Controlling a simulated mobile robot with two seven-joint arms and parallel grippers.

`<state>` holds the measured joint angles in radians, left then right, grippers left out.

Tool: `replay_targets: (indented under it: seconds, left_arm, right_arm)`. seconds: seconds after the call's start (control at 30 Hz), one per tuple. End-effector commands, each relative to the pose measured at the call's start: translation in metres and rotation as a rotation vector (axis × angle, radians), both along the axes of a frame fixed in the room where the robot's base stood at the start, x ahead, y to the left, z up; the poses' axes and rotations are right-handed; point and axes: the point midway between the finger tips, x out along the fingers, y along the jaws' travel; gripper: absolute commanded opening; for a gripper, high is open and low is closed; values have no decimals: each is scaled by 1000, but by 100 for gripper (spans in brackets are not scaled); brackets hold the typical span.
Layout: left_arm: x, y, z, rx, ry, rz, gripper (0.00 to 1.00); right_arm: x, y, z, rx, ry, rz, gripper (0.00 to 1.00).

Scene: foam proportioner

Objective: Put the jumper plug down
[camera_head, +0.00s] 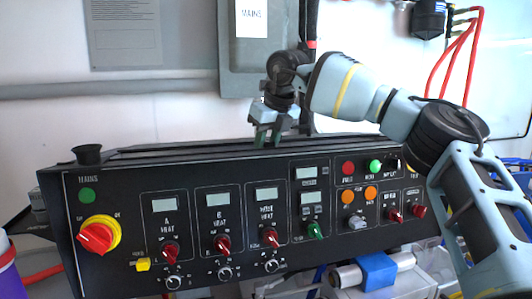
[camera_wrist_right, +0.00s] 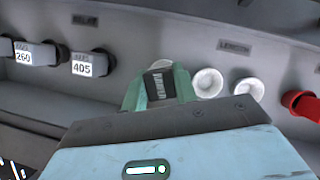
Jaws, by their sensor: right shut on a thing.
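My right gripper (camera_head: 268,137) hangs over the top rear edge of the black control panel (camera_head: 120,240) in the head view, fingers pointing down. In the right wrist view its green fingertips (camera_wrist_right: 158,90) are shut on the jumper plug (camera_wrist_right: 160,86), a small dark block with a pale label whose lettering is hard to read. The plug is held in front of a grey surface with a row of white round sockets; whether it touches that surface I cannot tell. The head view does not show the plug clearly. My left gripper is not in view.
In the wrist view, two open white sockets (camera_wrist_right: 208,83) lie right of the plug, with a red plug (camera_wrist_right: 302,104) further right. Dark plugs with white number labels (camera_wrist_right: 88,66) sit at left. A grey cabinet (camera_head: 250,60) stands behind the panel.

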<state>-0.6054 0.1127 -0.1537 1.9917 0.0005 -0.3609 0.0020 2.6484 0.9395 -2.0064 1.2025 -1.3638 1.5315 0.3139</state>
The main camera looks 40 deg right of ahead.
Motion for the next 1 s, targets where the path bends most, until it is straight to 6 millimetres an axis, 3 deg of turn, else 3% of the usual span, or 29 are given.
replay_targets:
  seconds: [0.17, 0.67, 0.7, 0.83, 1.0]
  left_arm:
    - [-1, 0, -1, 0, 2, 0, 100]
    - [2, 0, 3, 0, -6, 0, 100]
    - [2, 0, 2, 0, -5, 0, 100]
    - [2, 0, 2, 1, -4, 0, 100]
    - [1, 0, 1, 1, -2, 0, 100]
  right_arm:
    - [0, 0, -19, 0, 1, 1, 6]
    - [0, 0, -25, 1, 0, -1, 6]
    - [0, 0, -25, 0, 0, -1, 33]
    - [0, 0, -26, 0, 1, -1, 50]
    - [0, 0, -25, 0, 1, 0, 50]
